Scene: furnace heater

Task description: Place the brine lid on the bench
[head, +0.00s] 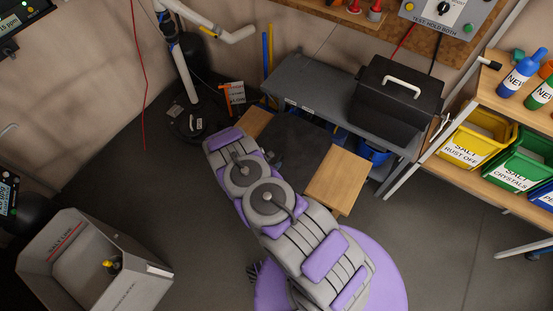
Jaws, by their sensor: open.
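A black box-like piece with a pale handle on its sloped top (400,85) sits at the right end of a grey bench (310,82). My grey and purple arm reaches from the bottom middle up and left, ending in front of the bench's left part. My gripper's fingers cannot be made out; the arm hides what lies beneath it.
A wooden board (337,180) and a dark flat panel (300,142) lie before the bench. Yellow (475,140) and green (520,160) bins stand on the right shelf. An open grey metal bin (85,255) stands lower left. A pipe stand (185,75) is behind.

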